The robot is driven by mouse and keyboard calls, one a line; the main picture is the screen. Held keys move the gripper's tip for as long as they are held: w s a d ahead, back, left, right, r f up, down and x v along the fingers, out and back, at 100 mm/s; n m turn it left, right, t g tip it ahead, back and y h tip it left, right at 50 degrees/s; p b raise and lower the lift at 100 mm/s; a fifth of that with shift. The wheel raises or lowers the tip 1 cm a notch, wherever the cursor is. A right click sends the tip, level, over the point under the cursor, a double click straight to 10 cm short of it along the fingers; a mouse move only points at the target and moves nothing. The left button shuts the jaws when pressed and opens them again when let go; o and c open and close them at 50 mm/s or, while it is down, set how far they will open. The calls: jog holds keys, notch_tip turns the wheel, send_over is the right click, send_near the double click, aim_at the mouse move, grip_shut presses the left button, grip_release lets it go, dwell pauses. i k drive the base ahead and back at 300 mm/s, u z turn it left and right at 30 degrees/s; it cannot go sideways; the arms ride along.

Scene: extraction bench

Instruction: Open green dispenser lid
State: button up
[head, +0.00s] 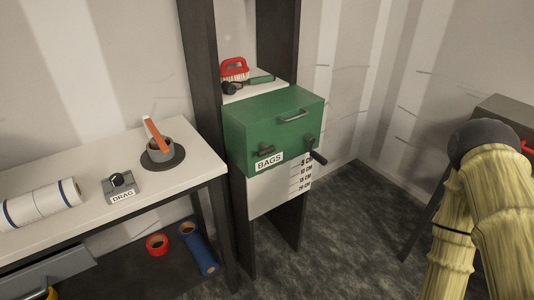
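The green dispenser (247,137) stands in the dark frame at the middle of the head view. Its green lid (276,104) faces up and looks closed. A grey bar handle (294,117) is fixed on the lid toward its front right. A white "BAGS" label (269,161) and two dark knobs or latches, one left (264,151) and one right (316,155), are at the front. My arm shows at the right edge, apart from the dispenser. My gripper is not in view.
A white bench (75,167) at left holds a grey cup with an orange-handled tool (158,148), a "DRAG" dial box (121,187) and a white roll (40,204). A red brush (234,69) lies on the shelf behind the lid. The floor (335,215) right of the dispenser is clear.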

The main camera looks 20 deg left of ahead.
aim_at(250, 112)
jog(key=z, duration=1.35)
jog(key=i, duration=0.35)
jog(key=u, duration=1.9)
